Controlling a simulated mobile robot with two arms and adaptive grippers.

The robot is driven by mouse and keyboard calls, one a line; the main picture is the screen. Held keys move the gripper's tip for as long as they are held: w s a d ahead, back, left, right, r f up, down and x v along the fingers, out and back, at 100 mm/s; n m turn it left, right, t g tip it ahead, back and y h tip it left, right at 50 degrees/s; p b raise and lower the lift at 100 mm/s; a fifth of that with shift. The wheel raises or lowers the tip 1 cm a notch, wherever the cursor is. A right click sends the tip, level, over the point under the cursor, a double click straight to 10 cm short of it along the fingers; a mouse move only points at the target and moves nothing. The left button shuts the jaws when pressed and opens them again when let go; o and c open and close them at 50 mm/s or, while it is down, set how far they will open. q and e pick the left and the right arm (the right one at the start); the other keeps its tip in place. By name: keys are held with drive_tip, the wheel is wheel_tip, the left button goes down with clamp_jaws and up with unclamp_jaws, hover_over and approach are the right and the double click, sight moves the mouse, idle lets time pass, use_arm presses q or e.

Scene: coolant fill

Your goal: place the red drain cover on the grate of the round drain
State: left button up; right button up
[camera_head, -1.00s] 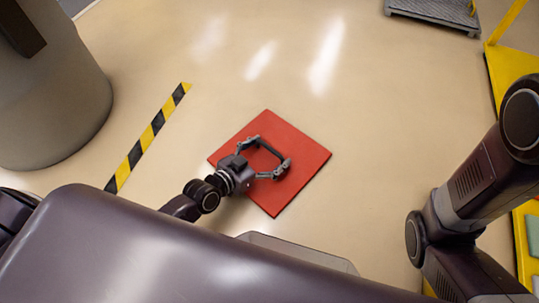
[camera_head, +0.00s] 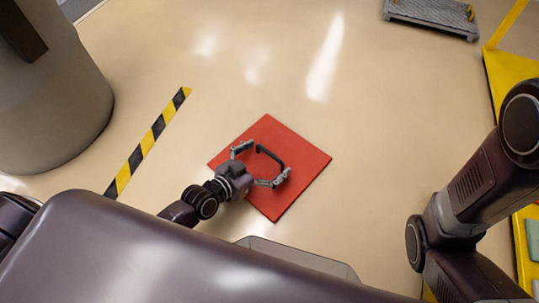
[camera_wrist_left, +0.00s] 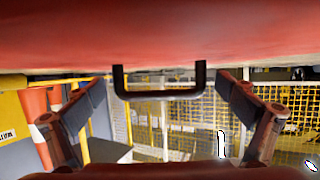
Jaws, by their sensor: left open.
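The red drain cover (camera_head: 300,163) is a flat square plate with a black bar handle (camera_head: 271,158) at its middle. It lies flat at floor level in the head view; whatever is under it is hidden. No grate or round drain shows. My left gripper (camera_head: 259,165) is open over the cover, its fingers apart on either side of the handle and slightly back from it. In the left wrist view the handle (camera_wrist_left: 160,93) stands ahead between the spread fingers, with the red cover (camera_wrist_left: 150,35) across the top. My right gripper is out of view.
A yellow-black floor stripe (camera_head: 147,146) and a large grey cylinder (camera_head: 45,100) are at the left. A grey platform (camera_head: 432,17) is at the top right, and a yellow structure (camera_head: 512,75) at the right edge. The floor beyond the cover is clear.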

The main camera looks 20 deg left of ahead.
use_arm(q)
drive_tip(key=p+v, duration=0.6)
drive_tip(key=v, duration=0.4)
drive_tip(key=shift+s+a+r, duration=0.1)
drive_tip(key=shift+s+r, duration=0.05)
drive_tip(key=shift+r, duration=0.05)
drive_tip(key=shift+s+a+r, duration=0.1)
drive_tip(key=shift+s+a, duration=0.1)
drive_tip(key=shift+s, duration=0.25)
